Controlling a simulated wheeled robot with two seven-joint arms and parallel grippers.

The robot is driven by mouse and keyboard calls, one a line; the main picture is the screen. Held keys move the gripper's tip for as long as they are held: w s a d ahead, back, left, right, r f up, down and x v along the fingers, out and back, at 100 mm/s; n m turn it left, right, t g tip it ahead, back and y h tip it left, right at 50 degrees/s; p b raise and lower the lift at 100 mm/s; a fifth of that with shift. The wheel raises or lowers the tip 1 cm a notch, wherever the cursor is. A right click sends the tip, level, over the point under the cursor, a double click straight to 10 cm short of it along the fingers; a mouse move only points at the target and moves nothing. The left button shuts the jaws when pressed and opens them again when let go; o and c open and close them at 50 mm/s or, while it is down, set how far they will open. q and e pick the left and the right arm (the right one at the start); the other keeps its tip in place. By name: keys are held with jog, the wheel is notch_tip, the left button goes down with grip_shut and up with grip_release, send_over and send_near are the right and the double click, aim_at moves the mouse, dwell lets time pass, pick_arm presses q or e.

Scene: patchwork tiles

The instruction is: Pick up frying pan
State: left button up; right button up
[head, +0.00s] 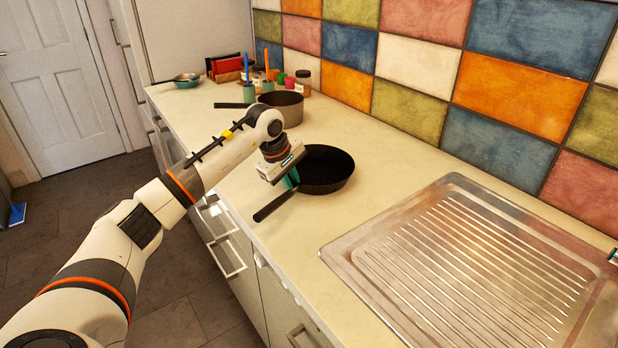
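The black frying pan (328,172) sits on the pale counter. Its handle (270,207) points toward the front edge, at lower left. My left gripper (291,181) points down at the place where the handle meets the pan. Its teal fingers overlap the inner end of the handle in this view. The gripper body hides part of the pan's left rim. I cannot tell whether the fingers are open or closed on the handle. A small dark and teal piece at the right edge looks like part of my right gripper (613,256); its fingers cannot be made out.
A grey saucepan (282,106) stands behind the pan, with jars and utensil cups (269,85) beyond it. A metal draining board (455,265) lies at right. Bare counter (395,160) separates pan and draining board.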

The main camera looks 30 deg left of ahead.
pick_arm(q)
jog(key=shift+c, duration=0.2)
grip_shut()
dwell(1.1)
jog(key=shift+r, duration=0.2)
